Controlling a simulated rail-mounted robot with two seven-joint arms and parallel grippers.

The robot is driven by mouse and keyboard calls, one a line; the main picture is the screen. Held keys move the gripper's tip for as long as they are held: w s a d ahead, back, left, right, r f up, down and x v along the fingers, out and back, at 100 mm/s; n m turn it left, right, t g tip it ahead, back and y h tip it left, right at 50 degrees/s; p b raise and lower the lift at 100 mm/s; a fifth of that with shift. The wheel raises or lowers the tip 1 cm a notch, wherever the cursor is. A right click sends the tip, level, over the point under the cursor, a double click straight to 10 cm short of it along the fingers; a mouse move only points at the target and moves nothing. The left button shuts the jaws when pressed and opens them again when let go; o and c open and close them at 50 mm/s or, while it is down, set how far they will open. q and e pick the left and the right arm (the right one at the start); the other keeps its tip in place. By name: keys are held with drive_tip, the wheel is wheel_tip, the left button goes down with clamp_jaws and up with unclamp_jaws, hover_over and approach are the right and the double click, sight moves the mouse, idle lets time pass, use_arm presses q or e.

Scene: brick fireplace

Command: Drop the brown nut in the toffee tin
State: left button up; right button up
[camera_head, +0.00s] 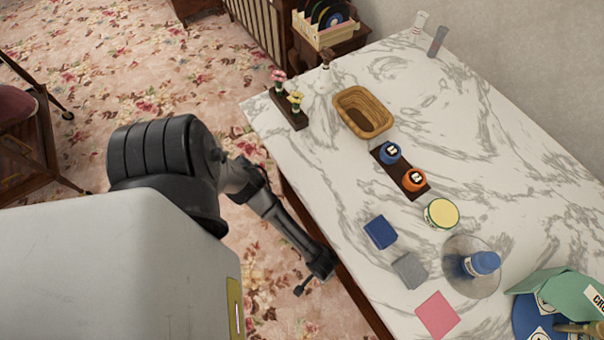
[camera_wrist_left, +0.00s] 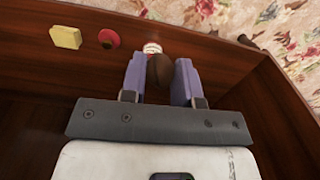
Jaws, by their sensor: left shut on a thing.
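My right gripper is out of view.
In the wrist view dark wooden walls (camera_wrist_left: 40,75) surround the gripper, with a yellow block (camera_wrist_left: 66,36) and a red round thing (camera_wrist_left: 109,38).

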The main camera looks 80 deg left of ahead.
use_arm(q)
drive_tip(key=w+a+f+b, duration=0.4)
drive_tip(key=w, duration=0.3)
drive_tip(key=w+a+f+b, duration=0.3)
drive_tip(key=w+f+b, duration=0.1)
drive_tip(key=w, duration=0.3)
drive_tip(key=shift+w+a+f+b, duration=0.25)
drive_tip(key=shift+a+f+b, duration=0.15)
drive_tip(key=shift+f, duration=0.3)
drive_tip(key=shift+f+b, duration=1.7)
drive_tip(key=shift+f, duration=1.25)
